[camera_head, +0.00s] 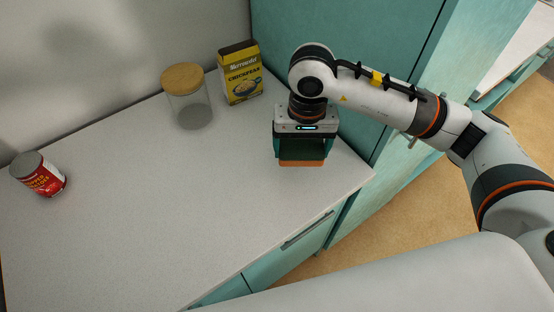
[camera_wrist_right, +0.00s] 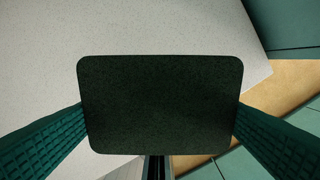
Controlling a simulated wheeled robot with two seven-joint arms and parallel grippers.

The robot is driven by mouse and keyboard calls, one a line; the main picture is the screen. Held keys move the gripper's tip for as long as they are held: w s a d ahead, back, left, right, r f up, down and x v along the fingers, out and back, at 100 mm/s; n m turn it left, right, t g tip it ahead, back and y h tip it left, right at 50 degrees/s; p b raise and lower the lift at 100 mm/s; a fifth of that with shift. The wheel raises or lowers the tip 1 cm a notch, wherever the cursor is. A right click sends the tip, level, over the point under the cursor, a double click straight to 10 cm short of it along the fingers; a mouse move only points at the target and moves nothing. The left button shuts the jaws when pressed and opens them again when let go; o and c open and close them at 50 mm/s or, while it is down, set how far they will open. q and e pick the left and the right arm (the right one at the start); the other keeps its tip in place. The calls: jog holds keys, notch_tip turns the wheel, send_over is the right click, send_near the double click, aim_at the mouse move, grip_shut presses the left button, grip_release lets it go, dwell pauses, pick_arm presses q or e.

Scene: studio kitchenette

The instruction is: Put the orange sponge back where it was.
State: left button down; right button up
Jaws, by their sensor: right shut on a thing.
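The orange sponge (camera_head: 302,163) has a dark green top face. It is in my right gripper (camera_head: 302,150), near the right end of the counter. In the right wrist view the sponge's dark face (camera_wrist_right: 160,105) fills the middle, with a teal finger pressed on each side. I cannot tell whether its underside touches the counter. My left gripper is not in view.
A red can (camera_head: 40,176) stands at the left. A tall teal cabinet (camera_head: 350,40) rises behind my right arm. The counter's middle is clear.

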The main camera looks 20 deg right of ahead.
aim_at(286, 141)
jog(key=shift+w+a+m, duration=0.6)
jog(key=shift+w+a, duration=0.45)
jog(key=shift+w, duration=0.05)
jog(key=shift+w+a+f+m, duration=0.1)
jog(key=shift+w+a+m, duration=0.1)
jog(key=shift+a+m, duration=0.1)
jog(key=f, duration=0.1)
jog(key=f+p, duration=0.1)
jog(key=s+f, duration=0.1)
jog(key=shift+d+f+p, duration=0.25)
jog(key=shift+f+p, duration=0.05)
jog(key=shift+f, duration=0.05)
jog(key=f, duration=0.2)
jog(key=f+p, duration=0.1)
jog(key=f, duration=0.2)
jog(key=shift+w+a+f, duration=0.1)
jog(key=shift+w, duration=0.1)
jog(key=shift+f, duration=0.45)
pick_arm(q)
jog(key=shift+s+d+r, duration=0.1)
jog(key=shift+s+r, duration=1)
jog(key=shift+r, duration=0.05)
pick_arm(e)
jog(key=o, duration=0.8)
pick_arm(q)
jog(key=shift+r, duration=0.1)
